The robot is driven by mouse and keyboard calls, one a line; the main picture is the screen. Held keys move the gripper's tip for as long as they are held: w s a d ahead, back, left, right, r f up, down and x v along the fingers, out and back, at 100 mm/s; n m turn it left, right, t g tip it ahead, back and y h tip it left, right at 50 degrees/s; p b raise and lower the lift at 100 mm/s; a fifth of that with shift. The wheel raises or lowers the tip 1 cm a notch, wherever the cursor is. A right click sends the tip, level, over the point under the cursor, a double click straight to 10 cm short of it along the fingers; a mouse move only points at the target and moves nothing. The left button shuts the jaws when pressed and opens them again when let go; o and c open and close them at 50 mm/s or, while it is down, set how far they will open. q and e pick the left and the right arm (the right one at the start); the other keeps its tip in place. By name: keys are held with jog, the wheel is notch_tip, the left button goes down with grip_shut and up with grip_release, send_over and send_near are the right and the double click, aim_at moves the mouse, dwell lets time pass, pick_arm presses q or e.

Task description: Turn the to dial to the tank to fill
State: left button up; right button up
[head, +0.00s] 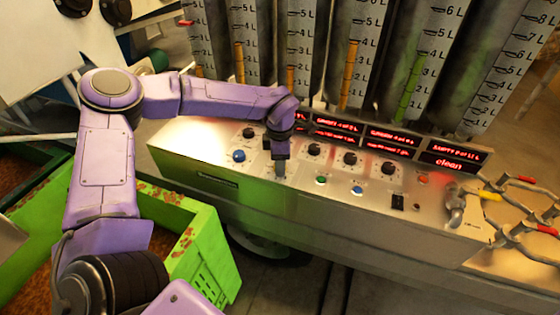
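The sloped metal control panel (215,165) runs across the middle of the head view. Black round dials stand in a row on it: one at the left (248,132), one right of my gripper (314,150), one further right (350,158) and one at the right (388,168). Their labels are too small to read, so I cannot tell which is the to dial. My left gripper (279,170) points down at the panel between the first two of these dials. Its fingertips are at or just above the panel and hide what is under them. My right gripper is out of view.
Red-lit displays (455,160) line the panel's back edge, the right one reading "clean". Tall tanks with litre scales (415,85) stand behind. Coloured buttons (357,190) and a black switch (397,201) sit on the panel. A green crate (205,255) stands at left; pipes (515,200) at right.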

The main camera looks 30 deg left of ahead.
pick_arm(q)
jog(key=c, duration=0.5)
